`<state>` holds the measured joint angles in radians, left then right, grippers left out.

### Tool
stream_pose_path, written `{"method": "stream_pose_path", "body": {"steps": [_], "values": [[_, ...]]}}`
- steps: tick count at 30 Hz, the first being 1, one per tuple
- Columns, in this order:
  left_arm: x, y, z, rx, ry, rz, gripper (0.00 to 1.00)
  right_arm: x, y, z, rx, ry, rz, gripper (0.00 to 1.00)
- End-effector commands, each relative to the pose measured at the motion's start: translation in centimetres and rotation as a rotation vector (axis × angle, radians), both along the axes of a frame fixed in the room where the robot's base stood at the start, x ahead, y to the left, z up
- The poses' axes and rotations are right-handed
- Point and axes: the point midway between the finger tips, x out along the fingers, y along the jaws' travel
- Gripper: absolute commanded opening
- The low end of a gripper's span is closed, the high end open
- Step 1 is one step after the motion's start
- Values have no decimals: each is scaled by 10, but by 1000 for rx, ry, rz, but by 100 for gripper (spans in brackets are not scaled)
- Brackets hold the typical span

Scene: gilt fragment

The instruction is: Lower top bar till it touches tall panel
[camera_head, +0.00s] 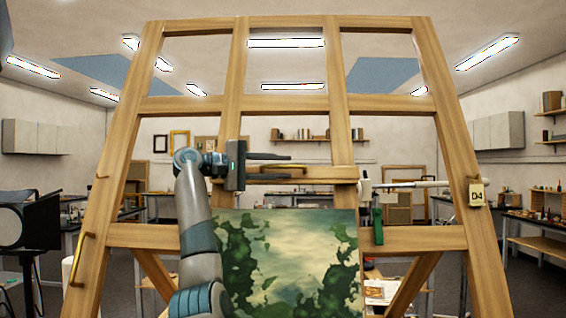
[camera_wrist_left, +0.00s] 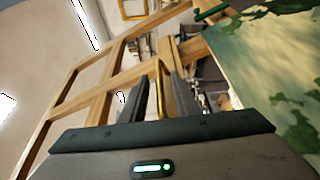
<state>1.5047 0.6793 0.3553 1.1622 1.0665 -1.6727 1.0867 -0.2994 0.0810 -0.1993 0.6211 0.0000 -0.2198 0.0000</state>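The wooden top bar (camera_head: 322,174) lies level across the easel's middle uprights, with a brass handle (camera_head: 290,168) on its front. The tall panel (camera_head: 292,262), a green and cream painting, stands below it. A gap shows between the bar's underside and the panel's top edge. My left gripper (camera_head: 288,162) is at the bar's left part, fingers pointing right. In the left wrist view its fingers stand apart on both sides of the brass handle (camera_wrist_left: 159,88), and I see no firm grip. My arm covers the panel's left edge. My right gripper is not in view.
The large wooden easel frame (camera_head: 452,130) surrounds the bar. A green-handled clamp (camera_head: 377,224) and a pale rod (camera_head: 415,184) sit right of the bar. A brass handle (camera_head: 77,260) is on the left leg. A black lamp (camera_head: 24,226) stands far left.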

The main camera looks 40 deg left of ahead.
Motion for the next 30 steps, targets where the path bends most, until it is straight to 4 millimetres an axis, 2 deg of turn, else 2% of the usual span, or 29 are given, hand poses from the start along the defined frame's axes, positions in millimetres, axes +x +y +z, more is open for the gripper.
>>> {"method": "stream_pose_path", "body": {"steps": [6, 14, 15, 18, 25, 30], "values": [[10, -5, 0, -1, 0, 0, 28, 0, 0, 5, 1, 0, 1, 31], [10, -5, -1, 0, 0, 0, 28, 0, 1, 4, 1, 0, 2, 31], [10, -5, -1, 0, 0, 0, 23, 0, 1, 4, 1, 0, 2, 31], [10, -5, -1, 0, 0, 0, 0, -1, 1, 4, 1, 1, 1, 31], [10, -5, -2, 0, 0, 0, 0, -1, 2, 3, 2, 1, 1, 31], [11, -5, -17, 0, 2, 0, 0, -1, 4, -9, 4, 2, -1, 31]]}}
